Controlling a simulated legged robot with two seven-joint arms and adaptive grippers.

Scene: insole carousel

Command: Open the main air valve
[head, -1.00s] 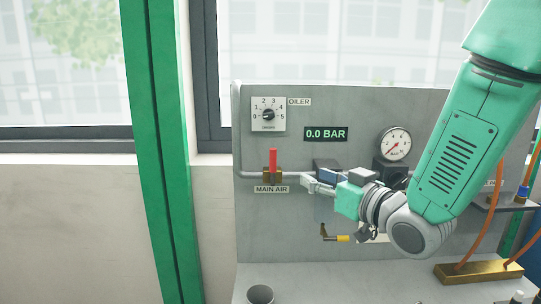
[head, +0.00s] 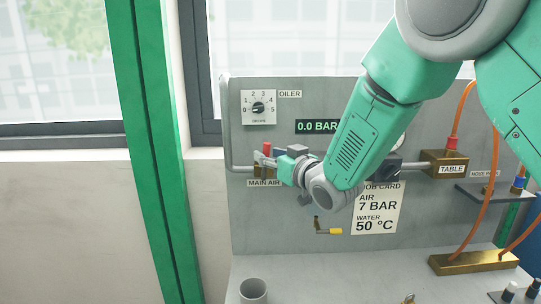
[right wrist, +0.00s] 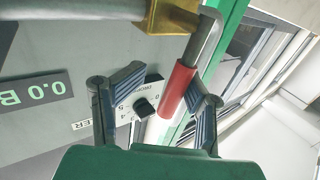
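The main air valve has a red lever (head: 267,148) standing upright on a brass body (head: 258,172), above the MAIN AIR label (head: 263,183). In the right wrist view the red lever grip (right wrist: 178,90) lies between my two fingers, and the brass body (right wrist: 172,17) is at the top. My right gripper (head: 272,161) is at the lever. It also shows in the right wrist view (right wrist: 170,84), with its fingers apart and a gap visible on the left side of the grip; contact on the right cannot be told. My left gripper is not in view.
The display (head: 317,126) reads 0.0 BAR. An oiler dial (head: 258,108) sits above the valve. A yellow-handled lever (head: 329,231) is below my right arm, beside the job card (head: 377,212). Orange hoses (head: 480,200) run at the right. A cup (head: 253,291) stands on the bench.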

